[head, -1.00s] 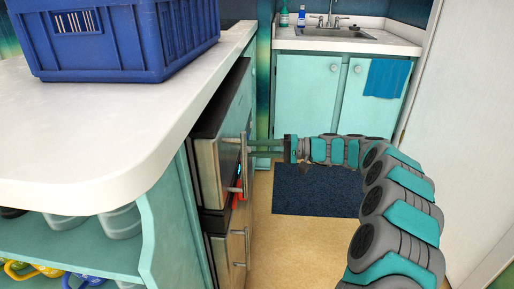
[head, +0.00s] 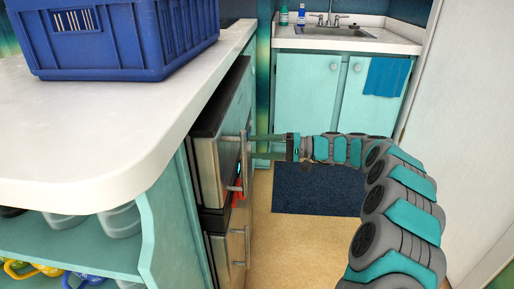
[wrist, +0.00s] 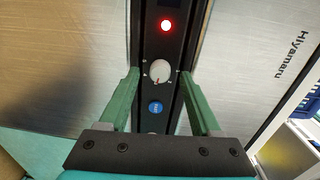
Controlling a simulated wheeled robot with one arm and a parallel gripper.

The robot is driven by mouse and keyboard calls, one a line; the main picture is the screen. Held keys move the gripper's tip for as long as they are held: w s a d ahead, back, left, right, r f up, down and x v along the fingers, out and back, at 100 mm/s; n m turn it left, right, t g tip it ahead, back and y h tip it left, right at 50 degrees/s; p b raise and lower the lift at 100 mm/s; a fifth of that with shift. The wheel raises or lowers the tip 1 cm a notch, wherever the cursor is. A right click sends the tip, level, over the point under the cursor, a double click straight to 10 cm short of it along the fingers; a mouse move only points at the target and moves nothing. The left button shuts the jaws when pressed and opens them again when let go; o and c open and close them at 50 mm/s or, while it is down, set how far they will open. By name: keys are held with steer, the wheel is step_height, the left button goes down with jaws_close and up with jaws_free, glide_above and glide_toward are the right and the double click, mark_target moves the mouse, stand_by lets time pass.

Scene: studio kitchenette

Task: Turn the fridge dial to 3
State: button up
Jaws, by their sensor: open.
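The fridge dial (wrist: 160,71) is a small white round knob with a red mark near its lower edge, on a dark vertical strip between two brushed-metal fronts. Small marks surround it, too small to read. In the wrist view, my open gripper (wrist: 159,76) has one green finger on each side of the dial, with gaps between the fingers and the knob. In the head view, my gripper (head: 253,146) reaches left to the fridge (head: 207,170) front, near its upper handle. The dial is hidden there.
A glowing red light (wrist: 166,25) and a blue button (wrist: 155,107) flank the dial on the strip. Metal handles (head: 245,246) stick out from the fridge. A blue crate (head: 120,60) stands on the white counter (head: 90,135). The floor by the dark mat (head: 315,190) is clear.

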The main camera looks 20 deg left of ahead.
steer(key=v, duration=0.7)
